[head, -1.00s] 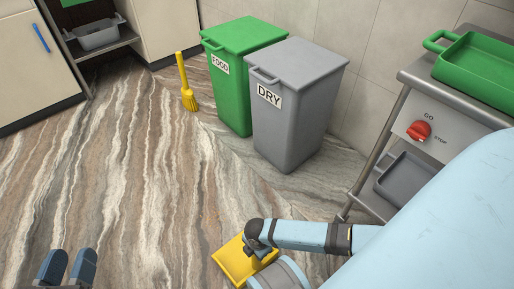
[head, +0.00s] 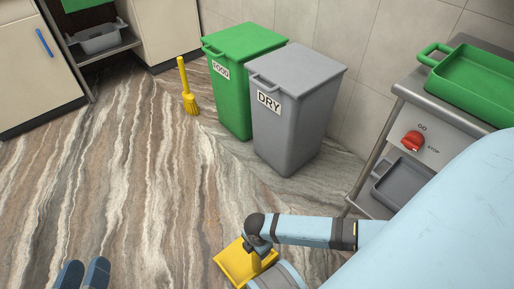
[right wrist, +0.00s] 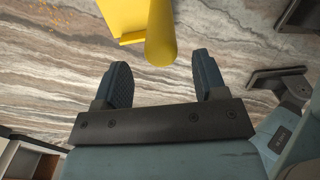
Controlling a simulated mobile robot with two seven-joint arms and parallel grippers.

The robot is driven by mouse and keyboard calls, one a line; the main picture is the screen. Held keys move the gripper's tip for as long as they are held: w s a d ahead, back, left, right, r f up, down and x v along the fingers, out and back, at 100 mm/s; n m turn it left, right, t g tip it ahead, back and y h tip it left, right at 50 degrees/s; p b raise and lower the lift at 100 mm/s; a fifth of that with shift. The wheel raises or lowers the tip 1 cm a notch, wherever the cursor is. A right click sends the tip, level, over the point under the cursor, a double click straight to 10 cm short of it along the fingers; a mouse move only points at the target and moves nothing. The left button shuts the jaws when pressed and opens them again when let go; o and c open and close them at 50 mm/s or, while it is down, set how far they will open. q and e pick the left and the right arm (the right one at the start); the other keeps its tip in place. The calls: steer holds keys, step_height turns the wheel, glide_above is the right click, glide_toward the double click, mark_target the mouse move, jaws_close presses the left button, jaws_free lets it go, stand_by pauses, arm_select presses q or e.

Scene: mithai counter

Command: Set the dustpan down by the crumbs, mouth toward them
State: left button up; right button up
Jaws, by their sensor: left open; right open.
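The yellow dustpan (head: 236,264) appears to lie flat on the floor at the bottom middle of the head view, partly covered by my right arm. In the right wrist view, its pan (right wrist: 122,14) is at the top and its round handle (right wrist: 160,40) points toward my right gripper (right wrist: 164,78). That gripper is open, with the handle's end between and just beyond its fingertips. Small orange crumbs (right wrist: 48,14) lie on the floor left of the pan. Which way the mouth faces is not clear. My left gripper (head: 84,274) is open and empty over the floor at bottom left.
A yellow brush (head: 189,100) stands on the floor beside the green FOOD bin (head: 232,100) and the grey DRY bin (head: 290,125). A metal stand (head: 385,150) with green and grey trays is at right. Cabinets (head: 30,70) are at back left. The floor between is clear.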

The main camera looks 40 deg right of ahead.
arm_select(q)
steer(key=shift+t, duration=0.9)
step_height(320, 180, up, 4)
steer(key=shift+s+a+p, duration=0.1)
steer(key=shift+p, duration=0.8)
arm_select(e)
step_height(320, 180, up, 5)
steer(key=shift+r, duration=0.2)
